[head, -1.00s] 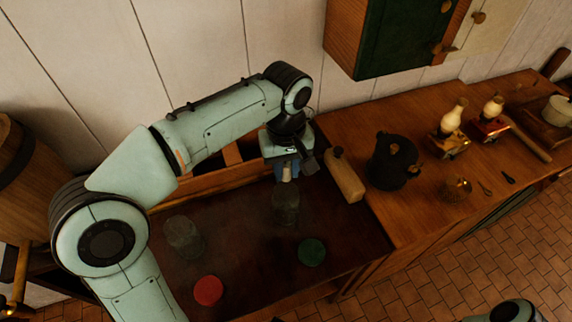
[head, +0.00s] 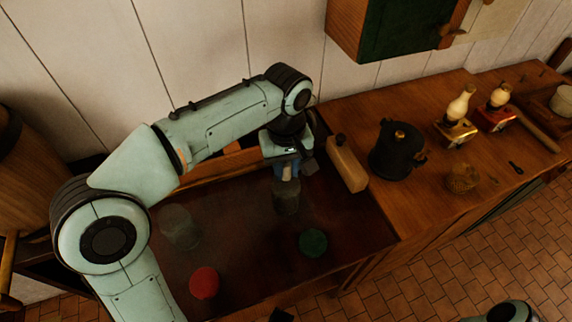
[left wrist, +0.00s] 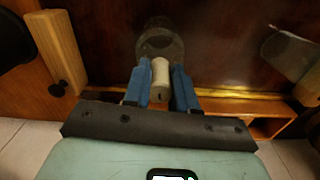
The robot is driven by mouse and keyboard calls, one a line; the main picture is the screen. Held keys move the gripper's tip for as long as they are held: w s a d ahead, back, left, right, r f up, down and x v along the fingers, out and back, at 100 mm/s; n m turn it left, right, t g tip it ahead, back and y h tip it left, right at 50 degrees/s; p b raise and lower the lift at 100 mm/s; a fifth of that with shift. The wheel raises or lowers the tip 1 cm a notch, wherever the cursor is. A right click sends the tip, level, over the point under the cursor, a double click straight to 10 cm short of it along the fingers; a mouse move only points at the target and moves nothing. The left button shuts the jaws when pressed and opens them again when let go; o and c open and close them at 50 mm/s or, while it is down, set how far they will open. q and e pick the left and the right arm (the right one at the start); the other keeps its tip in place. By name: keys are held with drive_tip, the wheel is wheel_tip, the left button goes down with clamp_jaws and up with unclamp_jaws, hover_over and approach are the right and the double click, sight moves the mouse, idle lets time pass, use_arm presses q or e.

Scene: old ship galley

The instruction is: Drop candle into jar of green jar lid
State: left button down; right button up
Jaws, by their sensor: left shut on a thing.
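My left gripper (head: 287,172) has blue fingers shut on a pale candle, which shows between them in the left wrist view (left wrist: 160,78). The candle is above a clear glass jar (head: 286,199), which also shows just beyond the fingers in the left wrist view (left wrist: 160,42). The candle's far end overlaps the jar's near rim in that view; I cannot tell if it is inside the opening. The green jar lid (head: 312,243) lies flat on the dark surface in front of this jar. My right gripper is not in view.
A second glass jar (head: 180,230) stands left, with a red lid (head: 204,283) in front of it. A wooden bottle-shaped block (head: 346,165) is close right of the gripper. A black pot (head: 396,150) and two lamps stand farther right. The dark surface between the lids is clear.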

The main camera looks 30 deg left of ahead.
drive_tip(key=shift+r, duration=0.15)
use_arm(q)
drive_tip(key=c, duration=0.8)
unclamp_jaws()
wheel_tip(320, 180, up, 13)
drive_tip(key=p, duration=0.4)
drive_tip(key=shift+r, duration=0.2)
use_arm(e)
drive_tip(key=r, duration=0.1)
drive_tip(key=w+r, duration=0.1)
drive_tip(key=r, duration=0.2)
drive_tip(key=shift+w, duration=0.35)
